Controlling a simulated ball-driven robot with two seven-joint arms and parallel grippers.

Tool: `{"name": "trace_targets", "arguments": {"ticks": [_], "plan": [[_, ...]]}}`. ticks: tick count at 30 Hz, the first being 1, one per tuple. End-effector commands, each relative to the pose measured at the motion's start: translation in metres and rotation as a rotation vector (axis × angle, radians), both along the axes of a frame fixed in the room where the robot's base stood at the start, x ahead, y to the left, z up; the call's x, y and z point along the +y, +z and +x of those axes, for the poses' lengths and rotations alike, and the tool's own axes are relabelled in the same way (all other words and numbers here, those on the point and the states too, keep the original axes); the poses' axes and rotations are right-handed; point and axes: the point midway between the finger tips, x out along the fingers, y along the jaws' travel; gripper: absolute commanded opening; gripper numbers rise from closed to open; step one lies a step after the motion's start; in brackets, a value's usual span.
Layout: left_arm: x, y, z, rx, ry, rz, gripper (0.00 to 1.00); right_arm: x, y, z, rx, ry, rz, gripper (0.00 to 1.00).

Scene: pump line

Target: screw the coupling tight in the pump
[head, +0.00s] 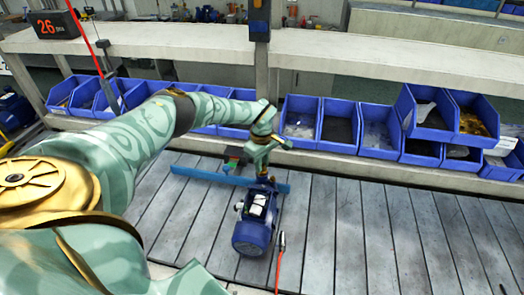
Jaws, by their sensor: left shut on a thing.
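My left arm reaches in from the left, and my left gripper (262,168) is above the far end of the pump. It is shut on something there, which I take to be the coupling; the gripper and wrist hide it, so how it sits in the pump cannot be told. My right gripper is not in view.
A blue bar (205,176) lies on the bench behind the pump. A red hose with a metal tip (282,241) is just right of the pump. Blue bins (340,125) line the back under a pale shelf (400,58). The slatted bench (370,235) is clear on the right.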

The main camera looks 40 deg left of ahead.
Motion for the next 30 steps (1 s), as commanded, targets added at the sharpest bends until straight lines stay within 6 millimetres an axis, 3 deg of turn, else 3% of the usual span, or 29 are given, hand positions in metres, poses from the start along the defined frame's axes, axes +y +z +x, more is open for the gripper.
{"name": "trace_targets", "arguments": {"ticks": [5,12,20,27,30], "plan": [[0.0,0.0,0.0,-0.001,-0.005,0.001,0.0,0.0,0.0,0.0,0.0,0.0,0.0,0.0],[0.0,-0.001,0.0,-0.001,-0.281,0.001,0.0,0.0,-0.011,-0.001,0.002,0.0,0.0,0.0],[0.0,0.0,0.0,-0.001,-0.302,0.001,0.0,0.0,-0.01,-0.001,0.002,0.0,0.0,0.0],[0.0,-0.001,0.001,-0.001,-0.572,0.001,0.0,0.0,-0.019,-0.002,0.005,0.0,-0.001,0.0],[0.0,0.0,0.0,-0.001,-0.6,0.001,0.0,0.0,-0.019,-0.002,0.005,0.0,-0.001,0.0]]}}
